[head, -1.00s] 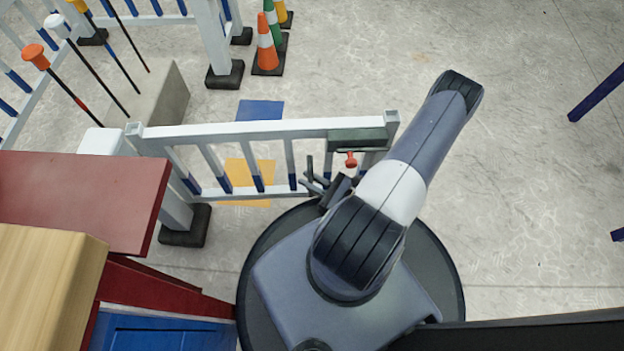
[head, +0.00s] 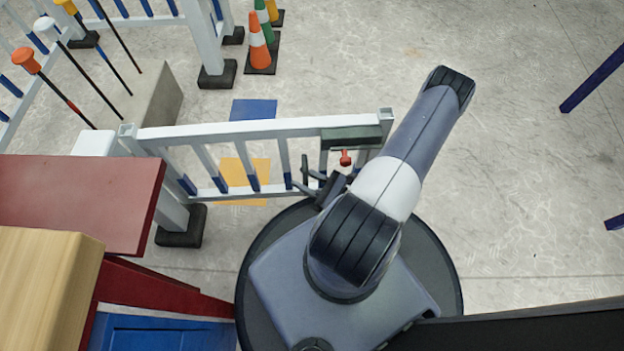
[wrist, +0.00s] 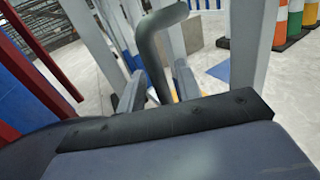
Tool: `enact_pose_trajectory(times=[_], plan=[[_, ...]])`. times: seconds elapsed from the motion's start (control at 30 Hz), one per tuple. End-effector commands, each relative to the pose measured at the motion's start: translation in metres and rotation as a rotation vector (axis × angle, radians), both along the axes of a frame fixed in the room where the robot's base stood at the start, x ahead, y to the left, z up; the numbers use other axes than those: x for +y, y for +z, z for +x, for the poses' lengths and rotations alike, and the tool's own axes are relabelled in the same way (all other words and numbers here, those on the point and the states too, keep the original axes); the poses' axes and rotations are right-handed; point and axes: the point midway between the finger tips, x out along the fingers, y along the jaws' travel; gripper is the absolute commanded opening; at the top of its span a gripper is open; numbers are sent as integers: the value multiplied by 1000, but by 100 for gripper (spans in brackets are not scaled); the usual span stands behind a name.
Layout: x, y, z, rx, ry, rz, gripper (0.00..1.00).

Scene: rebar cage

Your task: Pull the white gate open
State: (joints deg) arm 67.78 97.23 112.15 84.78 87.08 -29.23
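The white gate (head: 262,130) stands across the middle of the head view. It runs from a post on a dark foot at left to its free end near my arm, with a dark green box on its top rail there. A dark grey bent handle (wrist: 155,52) is close in the wrist view. My gripper (wrist: 160,90) has its fingers on both sides of the handle, apart, with small gaps showing. In the head view my gripper (head: 318,186) is low at the gate's near side, partly hidden by my arm.
A red tabletop (head: 75,200) and a wooden block (head: 45,285) lie at left. Cones (head: 259,45), a white post on a dark foot (head: 212,50) and several capped poles stand beyond the gate. A red-topped item (head: 346,160) is by the gate. The floor at right is mostly clear.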

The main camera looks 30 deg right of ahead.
Motion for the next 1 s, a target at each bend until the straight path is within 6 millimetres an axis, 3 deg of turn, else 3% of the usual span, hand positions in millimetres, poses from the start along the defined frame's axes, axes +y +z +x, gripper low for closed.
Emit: enact_pose_trajectory(times=[0.27,1.0], plan=[[-10,1,-15,0,-7,1,33],[-47,1,-86,0,-3,-1,33]])
